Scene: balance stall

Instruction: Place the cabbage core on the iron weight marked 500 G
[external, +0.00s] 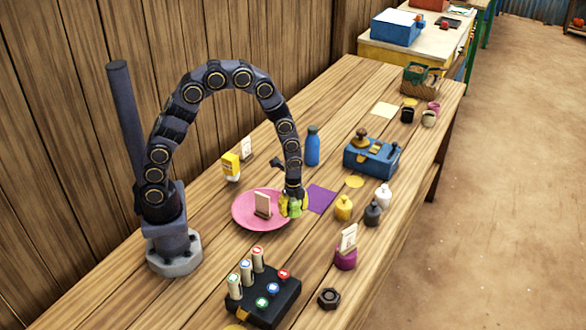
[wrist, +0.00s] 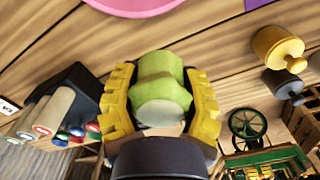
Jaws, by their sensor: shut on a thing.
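My gripper (external: 293,203) has yellow fingers and is shut on the pale green cabbage core (external: 295,210), just past the right edge of the pink plate. In the wrist view the core (wrist: 160,88) sits between both fingers of the gripper (wrist: 162,98), its pale cut end facing the camera. Several knobbed weights stand to the right: a yellow one (external: 343,208), a dark grey one (external: 373,214) and a white one (external: 383,195). The dark grey one looks like iron, but no 500 G mark is readable. The yellow (wrist: 277,46) and dark (wrist: 284,84) weights also show in the wrist view.
The pink plate (external: 245,219) bears an upright card. A purple cloth (external: 320,198), a blue bottle (external: 312,147) and a blue box-like device (external: 371,158) lie beyond. A black block with markers (external: 264,306), a dark nut (external: 329,298) and a card holder (external: 345,259) stand in front.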

